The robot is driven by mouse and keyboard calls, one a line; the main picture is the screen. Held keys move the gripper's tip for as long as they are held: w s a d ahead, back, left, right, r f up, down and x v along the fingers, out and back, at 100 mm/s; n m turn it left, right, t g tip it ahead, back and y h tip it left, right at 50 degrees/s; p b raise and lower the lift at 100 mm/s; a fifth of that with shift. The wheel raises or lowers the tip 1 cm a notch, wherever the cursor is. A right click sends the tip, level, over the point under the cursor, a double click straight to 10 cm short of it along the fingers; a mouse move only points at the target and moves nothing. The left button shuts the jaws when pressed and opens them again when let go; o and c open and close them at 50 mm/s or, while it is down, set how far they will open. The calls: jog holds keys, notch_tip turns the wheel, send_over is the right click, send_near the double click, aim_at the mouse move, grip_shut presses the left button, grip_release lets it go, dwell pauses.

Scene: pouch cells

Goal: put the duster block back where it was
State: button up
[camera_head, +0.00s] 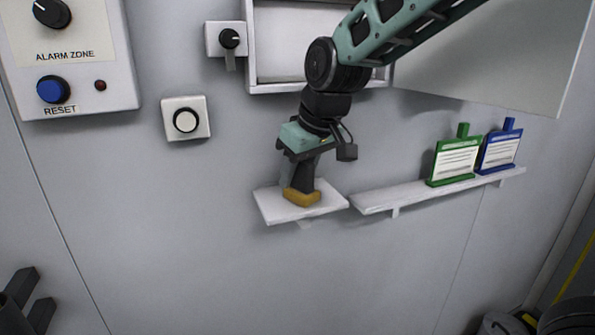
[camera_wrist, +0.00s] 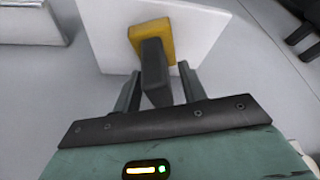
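The duster block has a yellow base (camera_head: 302,197) and a dark upright handle. It sits on a small white shelf (camera_head: 272,208) on the wall. My gripper (camera_head: 303,163) is above the block, pointing down at its handle. In the wrist view, the dark handle (camera_wrist: 154,72) rises between my two fingers, and the yellow base (camera_wrist: 152,36) rests on the white shelf (camera_wrist: 106,50). My gripper (camera_wrist: 160,88) looks open, with a gap visible on each side of the handle. The lower part of the handle is partly hidden by my fingers in the head view.
A longer shelf (camera_head: 385,198) to the right holds a green tag (camera_head: 455,162) and a blue tag (camera_head: 500,151). A white open box (camera_head: 268,87), a knob (camera_head: 229,39), a round button (camera_head: 186,120) and an alarm panel (camera_head: 105,60) are on the wall. Free wall lies below the shelves.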

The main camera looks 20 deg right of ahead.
jog(key=shift+r, duration=0.1)
jog(key=b+v, duration=0.2)
jog(key=v, duration=1)
jog(key=s+a+f+n+g, duration=0.1)
jog(key=s+a+f, duration=0.35)
jog(key=f, duration=0.25)
jog(key=s+a+f+n+g, duration=0.1)
jog(key=s+a+f, duration=0.2)
jog(key=s+f, duration=0.3)
jog(key=s+f+n+g+h, duration=0.1)
jog(key=s+f+g, duration=0.1)
jog(key=s+f, duration=0.9)
jog(key=shift+s+a, duration=0.2)
jog(key=shift+s, duration=0.4)
notch_tip(320, 180, down, 5)
jog(key=b, duration=0.5)
jog(key=shift+b, duration=0.3)
jog(key=shift+w, duration=0.1)
